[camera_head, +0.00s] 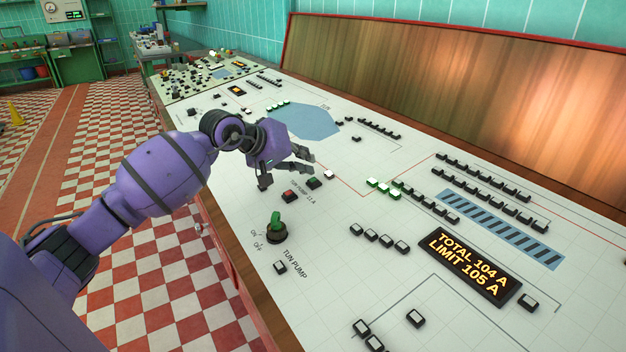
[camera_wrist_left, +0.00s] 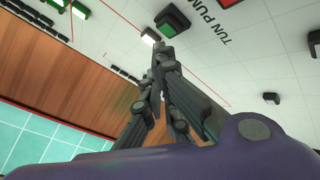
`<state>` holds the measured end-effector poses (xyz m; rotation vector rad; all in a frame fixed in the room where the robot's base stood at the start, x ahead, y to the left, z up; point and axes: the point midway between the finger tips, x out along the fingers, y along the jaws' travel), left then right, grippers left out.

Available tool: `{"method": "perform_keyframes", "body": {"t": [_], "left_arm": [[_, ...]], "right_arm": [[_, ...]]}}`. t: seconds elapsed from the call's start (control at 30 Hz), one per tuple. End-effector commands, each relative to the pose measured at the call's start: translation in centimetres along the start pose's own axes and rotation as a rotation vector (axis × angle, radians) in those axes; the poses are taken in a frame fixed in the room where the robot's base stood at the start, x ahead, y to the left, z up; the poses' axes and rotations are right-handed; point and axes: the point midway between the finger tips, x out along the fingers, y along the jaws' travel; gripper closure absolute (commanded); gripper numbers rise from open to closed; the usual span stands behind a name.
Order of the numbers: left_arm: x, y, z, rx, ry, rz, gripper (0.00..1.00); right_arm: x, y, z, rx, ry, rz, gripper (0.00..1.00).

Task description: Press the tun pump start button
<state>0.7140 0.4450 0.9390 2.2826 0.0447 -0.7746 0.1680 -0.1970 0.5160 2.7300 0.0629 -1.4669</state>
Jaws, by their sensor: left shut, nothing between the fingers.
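The green start button (camera_head: 314,183) sits in a dark housing on the white console, between a red button (camera_head: 290,196) and a small white lamp (camera_head: 329,174). Small lettering, partly legible, runs beside these buttons. My left gripper (camera_head: 307,164) is above the panel, just beyond the green button, with nothing in its fingers. In the left wrist view its shut fingertips (camera_wrist_left: 160,48) appear close to the white lamp (camera_wrist_left: 150,37) and the green button (camera_wrist_left: 172,20); I cannot tell whether they touch the panel. The red button (camera_wrist_left: 229,3) shows at the top edge. My right gripper is not in view.
A green-handled rotary switch (camera_head: 277,228) marked ON and OFF stands nearer, beside "TUN PUMP" lettering. An amber display (camera_head: 470,267) reads TOTAL 104 A, LIMIT 105 A. Several small buttons cover the panel. A wooden backboard (camera_head: 450,90) rises behind it.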

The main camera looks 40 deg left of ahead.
Motion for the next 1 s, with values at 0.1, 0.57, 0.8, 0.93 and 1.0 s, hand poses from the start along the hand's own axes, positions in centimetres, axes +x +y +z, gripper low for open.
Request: {"method": "perform_keyframes", "body": {"t": [0.1,0.57,0.8,0.93,1.0], "left_arm": [[-0.2,0.1,-0.2,0.0,0.001,0.0,1.0],[-3.3,2.4,-2.5,0.001,0.002,0.0,1.0],[-4.2,3.1,-3.1,-0.001,0.001,0.0,1.0],[-4.2,3.0,-3.0,-0.001,0.0,0.0,1.0],[-4.2,3.0,-3.0,-0.001,0.0,0.0,1.0]], "right_arm": [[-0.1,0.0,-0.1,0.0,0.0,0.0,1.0],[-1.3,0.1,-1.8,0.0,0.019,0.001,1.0],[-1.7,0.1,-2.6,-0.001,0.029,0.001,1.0],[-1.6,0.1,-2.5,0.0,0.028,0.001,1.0],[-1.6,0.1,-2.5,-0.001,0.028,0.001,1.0]]}}
